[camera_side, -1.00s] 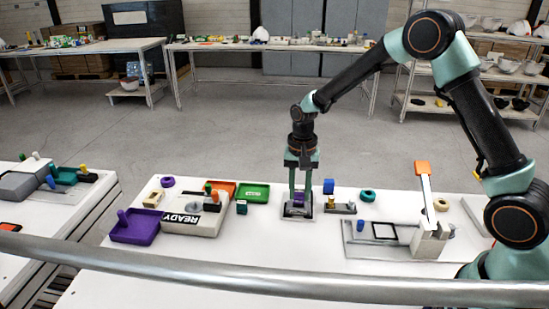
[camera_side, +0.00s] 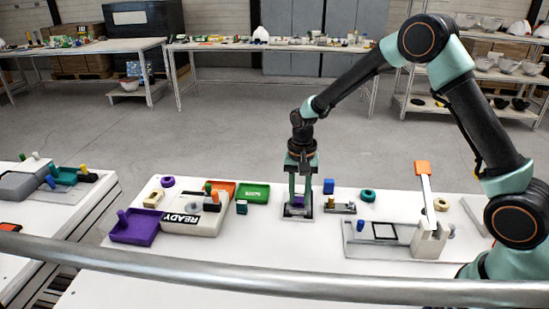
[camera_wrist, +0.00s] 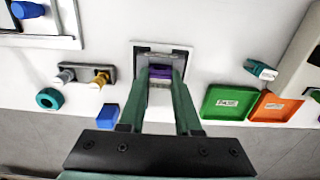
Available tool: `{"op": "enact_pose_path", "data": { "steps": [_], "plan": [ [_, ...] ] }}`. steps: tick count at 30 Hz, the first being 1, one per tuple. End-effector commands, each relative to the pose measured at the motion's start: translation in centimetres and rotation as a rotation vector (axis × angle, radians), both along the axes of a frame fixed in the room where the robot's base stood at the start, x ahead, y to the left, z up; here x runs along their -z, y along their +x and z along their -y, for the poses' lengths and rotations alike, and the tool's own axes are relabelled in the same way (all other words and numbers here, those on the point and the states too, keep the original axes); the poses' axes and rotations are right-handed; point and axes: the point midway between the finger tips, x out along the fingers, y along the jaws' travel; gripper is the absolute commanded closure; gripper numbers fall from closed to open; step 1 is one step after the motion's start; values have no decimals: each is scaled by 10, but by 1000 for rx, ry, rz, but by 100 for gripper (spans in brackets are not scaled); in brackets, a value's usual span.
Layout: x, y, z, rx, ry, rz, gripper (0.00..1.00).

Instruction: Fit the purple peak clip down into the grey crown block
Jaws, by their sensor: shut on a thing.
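My gripper (camera_side: 299,204) points straight down at the middle of the table, its two long green fingers shut on the purple peak clip (camera_wrist: 161,72). In the wrist view the fingertips (camera_wrist: 161,76) press on the clip's two sides. The clip is small and mostly hidden between the fingers. The grey crown block (camera_wrist: 162,59) lies directly under and around the clip, on a dark-framed plate (camera_wrist: 187,52). The clip is at or just above the block; I cannot tell how deep it sits. The fingers hide much of the block in the side view.
A dark holder (camera_side: 340,208) with small pegs and a blue block (camera_side: 328,186) stand close to the right. A teal ring (camera_side: 368,195) lies beyond. Green (camera_side: 253,192) and purple (camera_side: 135,228) trays and the READY box (camera_side: 192,219) are left. A metal rail (camera_side: 270,278) crosses the front.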

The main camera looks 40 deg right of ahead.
Motion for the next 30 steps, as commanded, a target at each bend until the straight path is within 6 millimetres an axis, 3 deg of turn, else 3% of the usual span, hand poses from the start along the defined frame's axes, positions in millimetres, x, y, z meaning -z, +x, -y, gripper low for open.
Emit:
{"op": "enact_pose_path", "data": {
  "steps": [10, 11, 12, 13, 23, 30],
  "plan": [
    [8, 0, 0, 0, 0, 0, 100],
    [7, 0, 0, 0, 0, 0, 57],
    [7, 0, 0, 0, 0, 0, 41],
    [7, 0, 0, 0, 0, 0, 33],
    [6, 0, 0, 0, 0, 1, 33],
    [-25, 1, 0, 0, 0, 6, 33]
  ]
}}
